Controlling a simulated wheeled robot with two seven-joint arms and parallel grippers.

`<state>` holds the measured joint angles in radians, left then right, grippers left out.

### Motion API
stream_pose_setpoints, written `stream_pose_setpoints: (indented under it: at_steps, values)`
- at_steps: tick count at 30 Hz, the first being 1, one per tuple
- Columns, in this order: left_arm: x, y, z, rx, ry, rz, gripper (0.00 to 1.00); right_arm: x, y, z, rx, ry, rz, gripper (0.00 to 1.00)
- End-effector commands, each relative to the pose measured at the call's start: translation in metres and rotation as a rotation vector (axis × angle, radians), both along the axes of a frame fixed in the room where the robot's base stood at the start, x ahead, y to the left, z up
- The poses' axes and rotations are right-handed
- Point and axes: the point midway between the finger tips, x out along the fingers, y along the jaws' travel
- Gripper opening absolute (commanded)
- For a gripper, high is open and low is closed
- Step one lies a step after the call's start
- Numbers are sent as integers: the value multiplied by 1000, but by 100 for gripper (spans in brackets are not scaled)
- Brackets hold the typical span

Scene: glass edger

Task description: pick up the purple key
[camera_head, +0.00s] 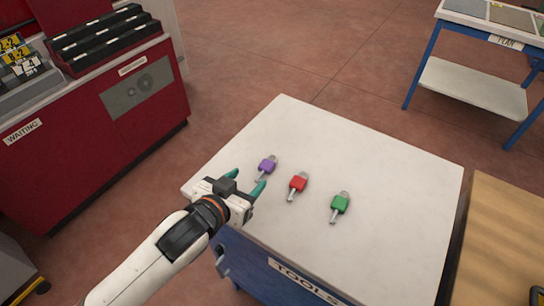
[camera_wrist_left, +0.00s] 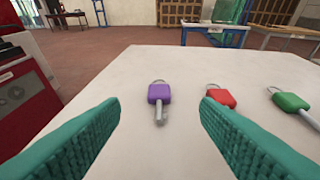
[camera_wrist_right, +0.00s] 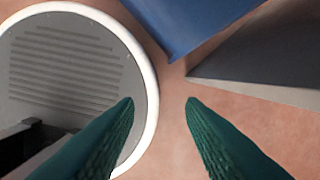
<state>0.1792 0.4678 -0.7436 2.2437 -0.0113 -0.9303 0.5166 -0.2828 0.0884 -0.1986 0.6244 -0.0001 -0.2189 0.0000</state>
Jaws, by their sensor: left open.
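The purple key (camera_head: 267,165) lies on the white top of the tools cabinet, at the left of a row of keys. In the left wrist view the purple key (camera_wrist_left: 159,95) lies ahead, between the lines of the two fingers, with its shaft toward me. My left gripper (camera_head: 246,181) is open and empty, low by the near left edge of the top, just short of the purple key. Its teal fingers (camera_wrist_left: 160,115) show on both sides. My right gripper (camera_wrist_right: 160,102) is open in the right wrist view, with nothing between its fingers.
A red key (camera_head: 298,183) and a green key (camera_head: 340,203) lie right of the purple one. The cabinet top (camera_head: 400,190) is otherwise clear. A red cabinet (camera_head: 140,90) stands at left, a blue-framed table (camera_head: 470,88) at back right, a wooden surface (camera_head: 510,245) at right.

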Motion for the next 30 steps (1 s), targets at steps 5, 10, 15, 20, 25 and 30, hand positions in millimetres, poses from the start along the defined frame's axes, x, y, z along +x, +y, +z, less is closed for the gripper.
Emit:
stream_pose_setpoints:
  at_steps: [5, 10, 15, 20, 25, 30]
  values:
    - [27, -16, -10, 1, -2, 1, 56, -20, 2, 8, 1, 27, -1, 36]
    - [41, -23, -18, 0, -1, 1, 56, -28, 9, 10, 10, 40, -3, 36]
    - [51, -29, -23, 1, -1, 1, 56, -21, 12, 16, 14, 30, -3, 36]
    - [70, -39, -33, 1, -1, 1, 56, -14, 12, 25, 15, 19, -2, 36]
    - [82, -47, -40, 0, -1, 0, 56, -14, 10, 26, 11, 19, -2, 36]
    - [83, -47, -42, 0, 0, 0, 56, -14, 6, 26, 7, 19, 0, 36]
